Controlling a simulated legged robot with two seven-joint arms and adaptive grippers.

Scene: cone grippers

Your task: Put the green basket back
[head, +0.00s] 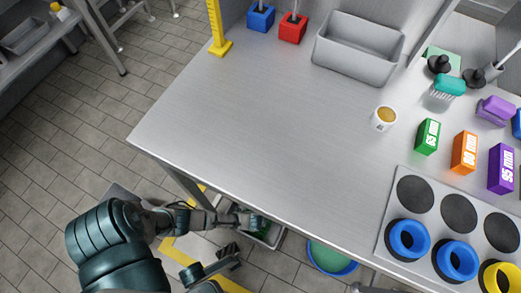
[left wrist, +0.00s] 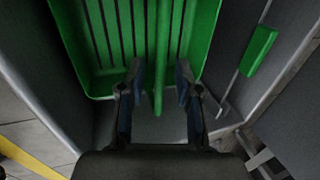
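The green basket (left wrist: 140,35) has a slatted inside and fills the upper middle of the left wrist view, inside or over a grey bin (left wrist: 225,75). A green bar (left wrist: 160,70) runs down from it. In the head view green shows low beside the table's front edge (head: 262,228), partly hidden. My left gripper (left wrist: 158,80) has its fingers apart, one on each side of the bar, with gaps showing on both sides. In the head view it reaches below the table edge (head: 245,220).
The steel table (head: 270,120) overhangs the left gripper's area. A blue-rimmed round tub (head: 332,258) with green inside stands on the floor to the right. A green tab (left wrist: 259,51) sits on the bin's right side. A cup and coloured blocks stand on the table.

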